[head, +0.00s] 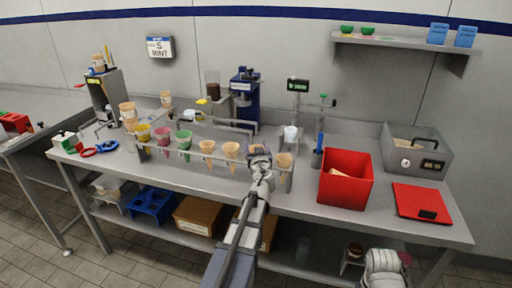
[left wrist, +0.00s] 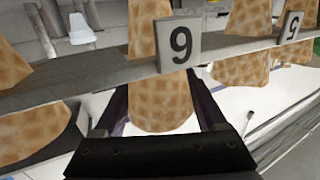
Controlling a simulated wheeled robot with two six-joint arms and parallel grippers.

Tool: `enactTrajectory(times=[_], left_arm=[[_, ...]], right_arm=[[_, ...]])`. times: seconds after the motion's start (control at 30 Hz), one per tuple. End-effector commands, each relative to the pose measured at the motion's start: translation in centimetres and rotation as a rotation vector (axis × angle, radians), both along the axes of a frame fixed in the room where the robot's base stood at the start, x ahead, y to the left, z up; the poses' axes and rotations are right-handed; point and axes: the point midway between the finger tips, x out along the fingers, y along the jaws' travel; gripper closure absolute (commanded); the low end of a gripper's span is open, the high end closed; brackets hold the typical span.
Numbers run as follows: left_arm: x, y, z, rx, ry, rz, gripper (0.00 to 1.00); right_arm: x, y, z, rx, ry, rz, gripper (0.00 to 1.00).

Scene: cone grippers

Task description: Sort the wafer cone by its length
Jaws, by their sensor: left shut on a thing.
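My left gripper (head: 259,160) is at the right part of the cone rack (head: 215,157), shut on a tan wafer cone. In the left wrist view this wafer cone (left wrist: 160,62) stands between the two dark fingers of the gripper (left wrist: 160,112), behind a rail tag that reads as 9. In the head view the gripper mostly hides it. Other plain cones (head: 231,151) stand in the rack to the left, and one (head: 284,161) stands to the right. Coloured filled cones (head: 184,141) stand at the rack's left part.
A red open bin (head: 357,188) holding something tan stands right of the rack. A red flat pad (head: 421,201) lies at the right end of the counter. Machines (head: 245,90) stand behind the rack. A grey lidded container (head: 418,158) stands at the back right.

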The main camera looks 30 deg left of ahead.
Motion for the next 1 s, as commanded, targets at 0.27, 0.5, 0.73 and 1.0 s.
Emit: enactTrajectory(times=[0.27, 0.5, 0.73, 1.0], left_arm=[[0.0, 0.0, -0.2, 0.000, 0.000, 0.000, 0.49], [0.0, 0.0, -0.2, 0.000, 0.000, 0.000, 0.05], [0.0, 0.0, -0.2, 0.000, 0.000, 0.000, 0.00], [-1.1, -0.8, -0.1, 0.000, 0.000, -0.001, 0.00]], right_arm=[[0.0, 0.0, -0.2, 0.000, 0.000, 0.000, 1.00], [0.0, 0.0, -0.2, 0.000, 0.000, 0.000, 1.00], [0.0, 0.0, -0.2, 0.000, 0.000, 0.000, 1.00], [0.0, 0.0, -0.1, 0.000, 0.000, 0.000, 1.00]])
